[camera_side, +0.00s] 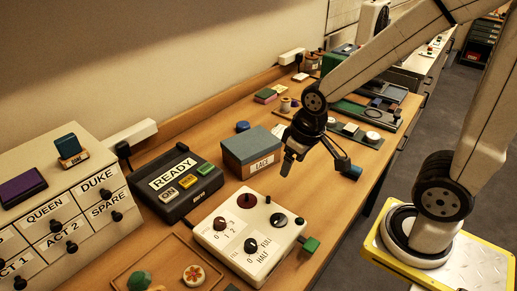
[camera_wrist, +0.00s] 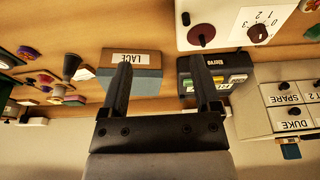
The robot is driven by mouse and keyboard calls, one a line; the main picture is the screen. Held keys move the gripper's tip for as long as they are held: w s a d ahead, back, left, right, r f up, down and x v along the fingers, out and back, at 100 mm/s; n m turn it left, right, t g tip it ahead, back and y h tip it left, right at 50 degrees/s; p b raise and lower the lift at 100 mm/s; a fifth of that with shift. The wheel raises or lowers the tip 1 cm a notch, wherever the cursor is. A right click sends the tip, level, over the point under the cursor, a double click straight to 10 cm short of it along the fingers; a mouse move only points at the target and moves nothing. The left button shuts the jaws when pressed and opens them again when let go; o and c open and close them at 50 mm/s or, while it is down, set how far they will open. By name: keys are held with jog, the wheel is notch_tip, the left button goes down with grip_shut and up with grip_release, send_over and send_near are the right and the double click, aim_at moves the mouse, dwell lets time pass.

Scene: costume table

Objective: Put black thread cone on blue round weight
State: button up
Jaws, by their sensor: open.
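My gripper (camera_side: 318,163) is open and empty above the table, just right of the LACE box. In the wrist view its two black fingers (camera_wrist: 160,66) stand wide apart, with nothing between them. A dark cone shape (camera_wrist: 71,67), apparently the black thread cone, stands beside the LACE box in the wrist view, apart from the fingers. I cannot make it out in the side view, where my gripper may hide it. A blue round piece (camera_side: 242,126), apparently the blue round weight, lies behind the LACE box. I cannot pick it out in the wrist view.
The grey-blue LACE box (camera_side: 252,152) stands mid-table. The black READY console (camera_side: 173,184) and a white knob panel (camera_side: 248,230) are left and front of it. A drawer cabinet (camera_side: 60,205) stands far left. A wooden spool (camera_side: 286,104) and small items crowd the back.

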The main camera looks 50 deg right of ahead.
jog(key=w+d+r+m+t+y, duration=0.1)
jog(key=w+d+m+t+y, duration=0.3)
jog(key=d+m, duration=1.05)
jog(key=w+d+r+m+t+y, duration=0.15)
jog(key=w+d+m+t, duration=0.45)
jog(key=d+m, duration=0.9)
jog(key=shift+m+g+y, duration=0.35)
jog(key=shift+g+y, duration=0.05)
jog(key=shift+y, duration=0.15)
jog(key=f, duration=0.3)
jog(key=a+f, duration=0.1)
jog(key=f, duration=0.3)
jog(key=w+f, duration=0.1)
jog(key=f, duration=0.3)
jog(key=shift+a, duration=0.15)
jog(key=shift+f, duration=0.6)
jog(key=shift+x, duration=1.3)
